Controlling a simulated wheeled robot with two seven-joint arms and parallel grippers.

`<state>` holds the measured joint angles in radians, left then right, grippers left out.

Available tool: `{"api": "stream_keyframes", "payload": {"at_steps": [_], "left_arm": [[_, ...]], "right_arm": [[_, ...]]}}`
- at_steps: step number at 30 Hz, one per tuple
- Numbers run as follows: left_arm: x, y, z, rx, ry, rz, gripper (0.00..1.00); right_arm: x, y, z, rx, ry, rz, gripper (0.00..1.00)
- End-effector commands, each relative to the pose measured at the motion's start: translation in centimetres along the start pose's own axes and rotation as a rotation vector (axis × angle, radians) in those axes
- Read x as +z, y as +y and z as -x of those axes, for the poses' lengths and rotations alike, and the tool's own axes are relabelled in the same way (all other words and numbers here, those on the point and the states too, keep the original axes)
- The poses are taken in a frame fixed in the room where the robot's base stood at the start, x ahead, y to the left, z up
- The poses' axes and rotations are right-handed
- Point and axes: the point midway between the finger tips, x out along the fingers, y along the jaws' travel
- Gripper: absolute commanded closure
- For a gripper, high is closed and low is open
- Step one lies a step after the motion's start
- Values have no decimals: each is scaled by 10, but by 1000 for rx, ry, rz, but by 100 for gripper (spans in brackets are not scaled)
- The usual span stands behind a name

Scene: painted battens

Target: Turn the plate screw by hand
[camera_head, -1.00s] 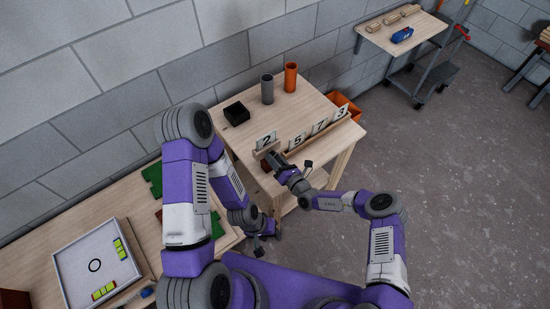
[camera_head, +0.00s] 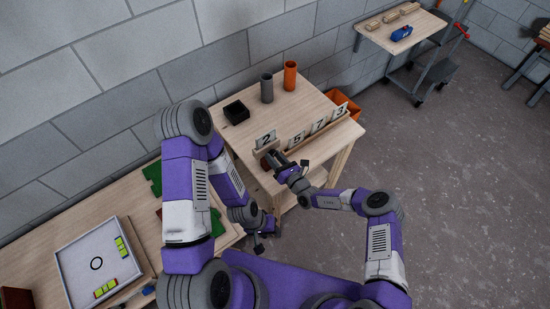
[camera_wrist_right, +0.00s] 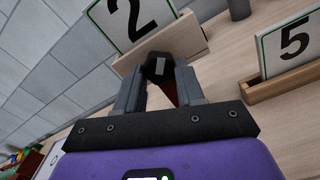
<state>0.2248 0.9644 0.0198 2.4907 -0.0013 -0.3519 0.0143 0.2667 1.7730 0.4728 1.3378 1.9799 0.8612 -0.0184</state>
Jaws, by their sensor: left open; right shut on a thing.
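The number plate "2" (camera_head: 266,140) stands on its wooden holder (camera_head: 268,151) at the near left of the workbench. In the right wrist view the plate (camera_wrist_right: 130,22) and its holder (camera_wrist_right: 180,38) appear tilted. My right gripper (camera_wrist_right: 157,72) is shut on a dark knob, the plate screw (camera_wrist_right: 158,66), in front of the holder; a light grey mark shows on it. A dark red piece (camera_wrist_right: 170,95) shows between the fingers. In the head view my right gripper (camera_head: 274,161) mostly hides the screw. My left gripper (camera_head: 264,238) is open and empty, low beside the bench.
Plates "5" (camera_head: 297,140), "7" (camera_head: 318,126) and "3" (camera_head: 340,111) stand in a wooden rail to the right. A black box (camera_head: 236,112), a grey cylinder (camera_head: 267,88) and an orange cylinder (camera_head: 290,75) stand behind. A white tray (camera_head: 70,249) lies on the left table.

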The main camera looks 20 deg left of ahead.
Motion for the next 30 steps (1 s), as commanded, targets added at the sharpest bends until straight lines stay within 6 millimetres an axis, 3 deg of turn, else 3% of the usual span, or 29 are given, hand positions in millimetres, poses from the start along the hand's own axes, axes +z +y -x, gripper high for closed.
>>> {"api": "stream_keyframes", "payload": {"at_steps": [1, 2, 6, 17, 30], "left_arm": [[0, 0, 0, 0, 0, 0, 57], [0, 0, 0, 0, 0, 0, 57], [0, 0, 0, 0, 0, 0, 57], [0, 0, 0, 0, 0, 0, 57], [0, 0, -1, 0, 0, 0, 57]], "right_arm": [[1, 0, 0, 0, -3, 0, 93], [1, 0, 0, 0, -3, 0, 58], [1, 0, 0, 0, -2, 0, 37], [0, -1, 5, -1, 0, -2, 37], [0, -1, 66, -1, -1, -2, 37]]}}
